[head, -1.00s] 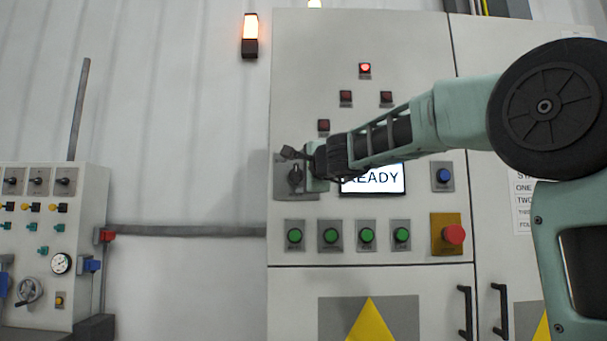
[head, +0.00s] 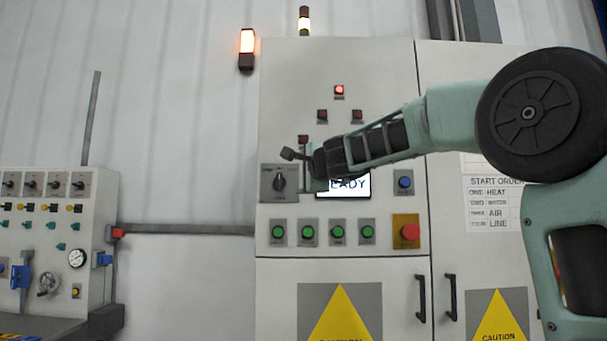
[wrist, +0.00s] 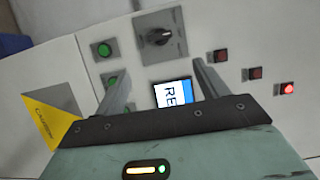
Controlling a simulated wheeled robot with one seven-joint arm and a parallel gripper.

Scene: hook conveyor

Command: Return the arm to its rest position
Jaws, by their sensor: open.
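My arm reaches in from the right in the head view, bent at a large dark round joint, with my gripper (head: 300,168) in front of the grey control cabinet (head: 380,80). In the wrist view my gripper (wrist: 158,85) shows two grey fingers spread apart with nothing between them. The black rotary switch (head: 279,183) on its grey plate is just left of my gripper in the head view, and it also shows in the wrist view (wrist: 158,37). The fingers appear apart from the switch. The display (head: 345,186) is partly hidden by my arm.
Green buttons (head: 308,232) line the panel below the display. A red emergency button (head: 410,231) on yellow and a blue button (head: 404,182) are on the right. One red lamp (head: 339,90) is lit.

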